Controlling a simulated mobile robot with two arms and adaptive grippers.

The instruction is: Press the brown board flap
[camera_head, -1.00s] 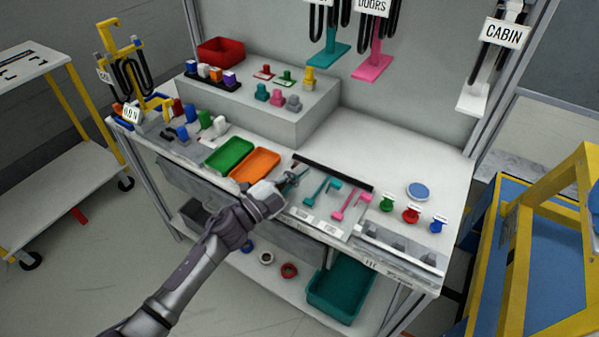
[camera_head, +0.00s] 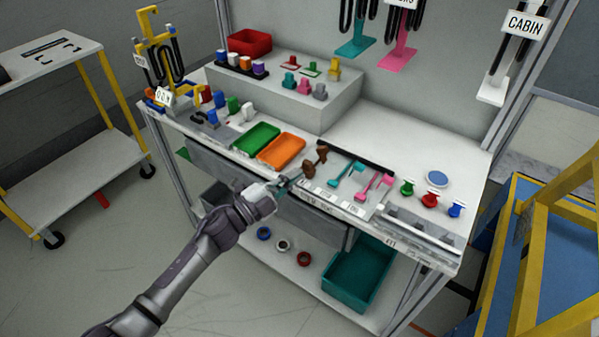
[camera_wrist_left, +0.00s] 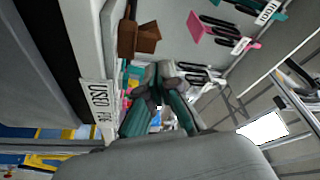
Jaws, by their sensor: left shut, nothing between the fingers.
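The brown board flap (camera_head: 316,163) stands on the grey board at the front of the bench, left of a teal flap (camera_head: 347,178) and a pink flap (camera_head: 376,187). In the left wrist view, brown blocky parts (camera_wrist_left: 148,38) show beyond my fingers. My left gripper (camera_head: 288,184) is shut and empty, just in front of the bench edge and below left of the brown flap, apart from it. Its dark and teal fingers show in the left wrist view (camera_wrist_left: 160,98). My right gripper is not in view.
Green (camera_head: 256,137) and orange (camera_head: 281,151) trays lie left of the board. Green, red and blue buttons (camera_head: 430,199) stand to its right. A teal bin (camera_head: 358,278) sits on the lower shelf. The bench top behind the board is mostly clear.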

